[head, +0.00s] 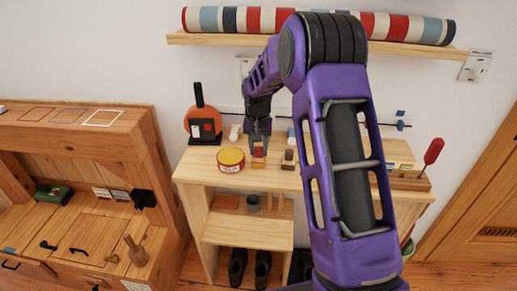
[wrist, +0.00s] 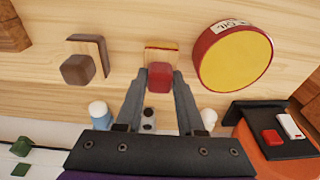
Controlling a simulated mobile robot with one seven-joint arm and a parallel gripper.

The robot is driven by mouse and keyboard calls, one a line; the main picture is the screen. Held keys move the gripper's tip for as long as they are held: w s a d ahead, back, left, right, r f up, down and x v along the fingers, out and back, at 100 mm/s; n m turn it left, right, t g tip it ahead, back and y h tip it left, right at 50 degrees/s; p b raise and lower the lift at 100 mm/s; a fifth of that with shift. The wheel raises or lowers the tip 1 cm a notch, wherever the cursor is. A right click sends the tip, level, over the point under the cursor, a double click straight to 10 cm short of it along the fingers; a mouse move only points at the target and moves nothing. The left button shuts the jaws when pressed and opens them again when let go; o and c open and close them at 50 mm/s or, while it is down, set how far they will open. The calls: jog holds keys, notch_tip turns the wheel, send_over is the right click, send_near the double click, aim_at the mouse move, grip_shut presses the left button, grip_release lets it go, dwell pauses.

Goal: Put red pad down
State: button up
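The red pad (wrist: 160,76) is a small red block with a pale yellow, red-edged piece (wrist: 162,54) at its far side in the wrist view. My gripper (wrist: 160,80) has its two fingers against the sides of the red block, with no clear gap. In the head view my gripper (head: 260,137) points down over the wooden shelf top (head: 210,165), and the red pad (head: 259,152) shows at its fingertips. The pad is at or just above the shelf top; I cannot tell whether it touches.
A red and yellow round tin (head: 231,160) stands close left of the pad, and a brown block (head: 289,158) close right. An orange disc with a black stand (head: 202,125) is behind the tin. A rolled striped mat (head: 320,22) lies on the wall shelf above.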

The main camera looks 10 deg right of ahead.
aim_at(258, 160)
jog(key=o, duration=0.4)
jog(key=shift+o, duration=0.2)
notch_tip(258, 160, up, 12)
jog(key=s, duration=0.1)
jog(key=shift+s+a+p, duration=0.3)
jog(key=shift+s+p, duration=0.05)
jog(key=shift+p, duration=0.05)
jog(key=shift+r, duration=0.1)
